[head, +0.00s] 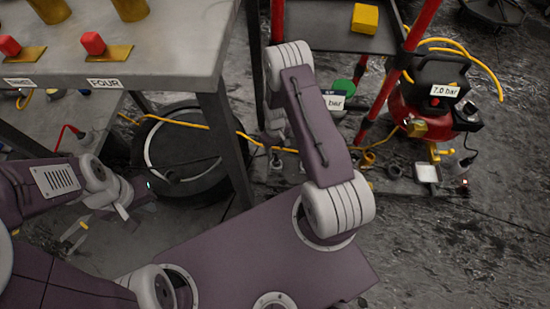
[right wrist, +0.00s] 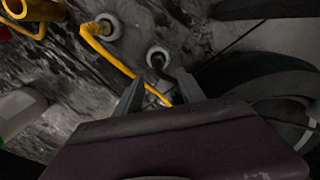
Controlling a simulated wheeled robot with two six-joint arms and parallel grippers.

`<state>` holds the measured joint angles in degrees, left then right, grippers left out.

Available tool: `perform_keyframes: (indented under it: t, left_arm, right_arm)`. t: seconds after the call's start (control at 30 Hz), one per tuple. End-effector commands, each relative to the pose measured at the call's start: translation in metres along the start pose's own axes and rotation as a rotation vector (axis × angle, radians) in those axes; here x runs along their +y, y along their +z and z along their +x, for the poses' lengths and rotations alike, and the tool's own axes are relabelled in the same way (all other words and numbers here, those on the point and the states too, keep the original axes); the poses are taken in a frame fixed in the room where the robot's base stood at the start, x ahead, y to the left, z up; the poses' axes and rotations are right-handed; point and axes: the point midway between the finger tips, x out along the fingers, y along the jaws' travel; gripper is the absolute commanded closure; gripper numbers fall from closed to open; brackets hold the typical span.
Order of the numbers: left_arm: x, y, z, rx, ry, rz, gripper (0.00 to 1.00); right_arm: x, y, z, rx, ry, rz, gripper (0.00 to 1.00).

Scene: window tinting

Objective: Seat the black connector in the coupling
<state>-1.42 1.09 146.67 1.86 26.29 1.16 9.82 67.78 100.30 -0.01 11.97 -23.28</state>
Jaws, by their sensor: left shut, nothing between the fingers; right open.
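My right gripper (right wrist: 158,92) is open in the right wrist view, its two dark fingers spread low over the floor. Just beyond the fingertips is a grey round fitting with a black centre (right wrist: 157,59); I cannot tell whether this is the black connector or the coupling. A second grey round fitting (right wrist: 108,27) lies further left, with a yellow hose (right wrist: 120,69) bending away from it and running between the fingers. In the head view my right forearm hangs down over this spot and largely hides it. My left gripper (head: 124,211) is shut and empty at the left.
A red compressor (head: 408,112) labelled 7.0 bar stands at right. A grey workbench (head: 160,52) with red knobs and a FOUR label fills the upper left. A wheel (head: 180,185) lies beside the bench leg. A red-posted cart (head: 335,35) stands behind my right arm. The floor at lower right is clear.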

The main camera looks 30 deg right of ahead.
Motion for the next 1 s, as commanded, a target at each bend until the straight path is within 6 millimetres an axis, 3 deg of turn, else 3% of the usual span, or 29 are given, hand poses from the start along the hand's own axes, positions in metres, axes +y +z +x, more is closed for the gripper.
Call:
perform_keyframes:
  t: [0.2, 0.4, 0.67, 0.9, 1.0]
  left_arm:
    - [-0.001, 0.003, 0.030, 0.000, 0.000, 0.000, 1.00]
    - [-0.001, 0.003, 0.033, 0.000, 0.000, 0.000, 1.00]
    - [-0.001, 0.008, 0.073, 0.000, 0.000, 0.000, 1.00]
    - [-0.001, 0.007, 0.071, 0.000, 0.000, 0.000, 1.00]
    - [-0.001, 0.007, 0.071, 0.000, 0.000, 0.000, 1.00]
  right_arm:
    - [0.000, 0.000, 0.038, 0.000, 0.000, 0.000, 0.53]
    - [0.001, 0.000, 0.044, 0.000, 0.000, 0.000, 0.53]
    - [0.003, 0.002, 0.090, 0.000, 0.000, -0.001, 0.53]
    - [0.004, 0.001, 0.090, 0.002, 0.001, -0.001, 0.53]
    - [0.004, 0.001, 0.089, 0.001, 0.001, -0.001, 0.79]
